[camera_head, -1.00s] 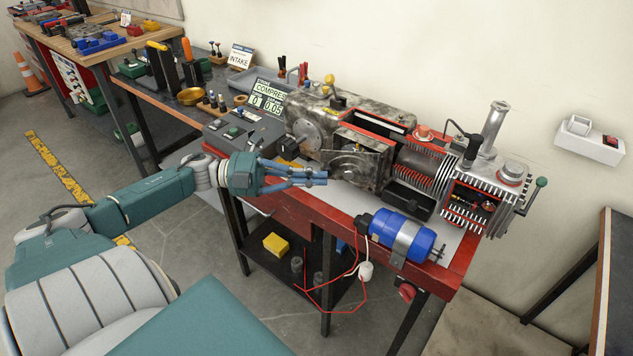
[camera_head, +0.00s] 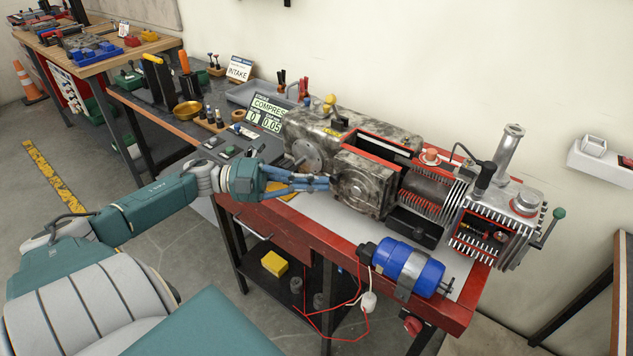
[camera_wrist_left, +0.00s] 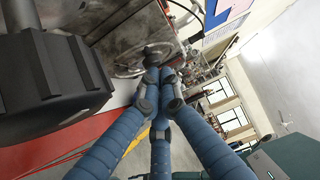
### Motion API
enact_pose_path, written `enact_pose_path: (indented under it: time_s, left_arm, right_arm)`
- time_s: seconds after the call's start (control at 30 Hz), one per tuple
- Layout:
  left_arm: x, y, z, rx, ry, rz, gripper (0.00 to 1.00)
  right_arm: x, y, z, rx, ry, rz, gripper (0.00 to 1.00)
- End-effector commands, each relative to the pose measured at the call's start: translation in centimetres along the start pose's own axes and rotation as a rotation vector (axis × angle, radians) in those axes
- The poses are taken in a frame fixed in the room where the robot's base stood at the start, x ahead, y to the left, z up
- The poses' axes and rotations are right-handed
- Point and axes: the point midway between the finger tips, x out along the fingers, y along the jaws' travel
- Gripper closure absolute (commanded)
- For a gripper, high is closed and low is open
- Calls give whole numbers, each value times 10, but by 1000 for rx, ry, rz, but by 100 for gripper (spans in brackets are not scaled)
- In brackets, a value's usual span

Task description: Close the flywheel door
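The flywheel door (camera_head: 362,183) is a worn grey metal plate with a round raised middle, on the front of the kart engine housing (camera_head: 355,128). In the left wrist view the fingertips (camera_wrist_left: 158,82) meet just below a dark round knob (camera_wrist_left: 157,52); contact is unclear. Nothing shows held between them. My right gripper is out of view.
A blue motor (camera_head: 408,265) lies on the red bench (camera_head: 460,312) in front of the engine, with red and white wires hanging. A finned cylinder block (camera_head: 480,235) is at the right. A grey box with a display (camera_head: 268,110) stands behind the left gripper.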

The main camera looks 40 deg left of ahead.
Motion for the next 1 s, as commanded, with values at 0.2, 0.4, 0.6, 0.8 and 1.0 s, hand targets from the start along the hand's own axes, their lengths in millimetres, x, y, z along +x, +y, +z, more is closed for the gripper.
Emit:
enact_pose_path:
  time_s: [0.2, 0.4, 0.6, 0.8, 1.0]
  left_arm:
    - [0, 0, 0, 0, 0, 0, 100]
    - [-1, 0, 0, 0, 0, 0, 100]
    - [-23, 1, 1, -1, -3, 4, 100]
    - [-67, 2, 0, -2, -4, 3, 100]
    - [-103, 1, 1, 0, -3, 2, 100]
  right_arm:
    - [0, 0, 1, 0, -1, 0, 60]
    - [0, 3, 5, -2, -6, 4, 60]
    - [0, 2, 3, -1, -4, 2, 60]
    - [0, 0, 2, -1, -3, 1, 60]
    - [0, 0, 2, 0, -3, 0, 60]
